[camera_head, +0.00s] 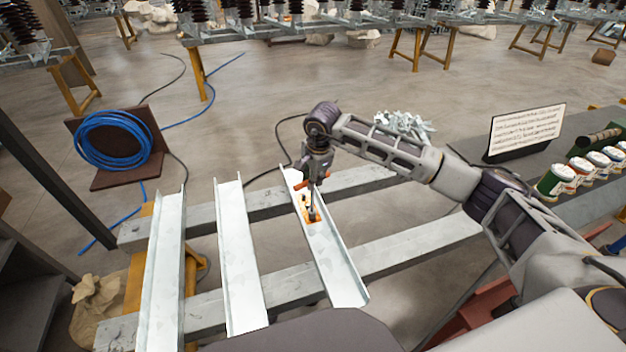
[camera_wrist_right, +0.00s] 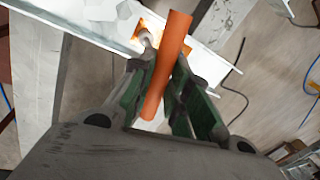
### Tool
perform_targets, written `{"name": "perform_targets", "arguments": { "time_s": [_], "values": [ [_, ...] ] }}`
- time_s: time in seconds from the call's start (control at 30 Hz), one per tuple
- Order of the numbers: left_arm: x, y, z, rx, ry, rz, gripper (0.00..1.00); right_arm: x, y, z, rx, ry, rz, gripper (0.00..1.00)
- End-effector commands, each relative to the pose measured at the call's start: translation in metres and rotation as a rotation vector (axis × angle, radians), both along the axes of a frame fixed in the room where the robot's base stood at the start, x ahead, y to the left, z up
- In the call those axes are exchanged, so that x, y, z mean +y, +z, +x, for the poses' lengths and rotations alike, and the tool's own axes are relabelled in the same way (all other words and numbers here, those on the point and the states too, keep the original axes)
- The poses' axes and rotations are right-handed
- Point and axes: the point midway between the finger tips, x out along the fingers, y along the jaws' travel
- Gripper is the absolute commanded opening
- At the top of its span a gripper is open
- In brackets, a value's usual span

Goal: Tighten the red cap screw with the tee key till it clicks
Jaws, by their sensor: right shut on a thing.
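My right gripper (camera_head: 316,180) is over the right-hand steel channel (camera_head: 338,264). In the right wrist view, its fingers (camera_wrist_right: 160,95) are shut on the orange bar handle of the tee key (camera_wrist_right: 168,65), which lies slantwise between them. In the head view, a thin dark shaft runs down below the gripper to an orange patch (camera_head: 313,217) on the channel. Orange also shows behind the fingers in the wrist view (camera_wrist_right: 150,24). I cannot make out the red cap screw or whether the key's tip sits in it. My left gripper is not in view.
Two more steel channels (camera_head: 243,265) lie to the left across grey beams (camera_head: 425,243). A coil of blue hose (camera_head: 112,140) leans on a brown board at the left. A sign (camera_head: 525,131) and several cans (camera_head: 557,181) stand on the bench at right.

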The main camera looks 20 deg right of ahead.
Motion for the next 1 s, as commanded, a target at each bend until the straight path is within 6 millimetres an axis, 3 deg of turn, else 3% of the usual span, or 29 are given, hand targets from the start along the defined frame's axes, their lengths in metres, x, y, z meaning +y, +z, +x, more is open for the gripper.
{"name": "perform_targets", "arguments": {
  "time_s": [0.4, 1.0],
  "values": [
    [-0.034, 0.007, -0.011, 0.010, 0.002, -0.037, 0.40, 0.000, 0.022, 0.000, 0.000, 0.001, 0.000, 0.00],
    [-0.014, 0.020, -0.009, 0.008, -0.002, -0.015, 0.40, 0.000, 0.051, 0.000, -0.001, 0.001, 0.000, 0.00]
  ]
}}
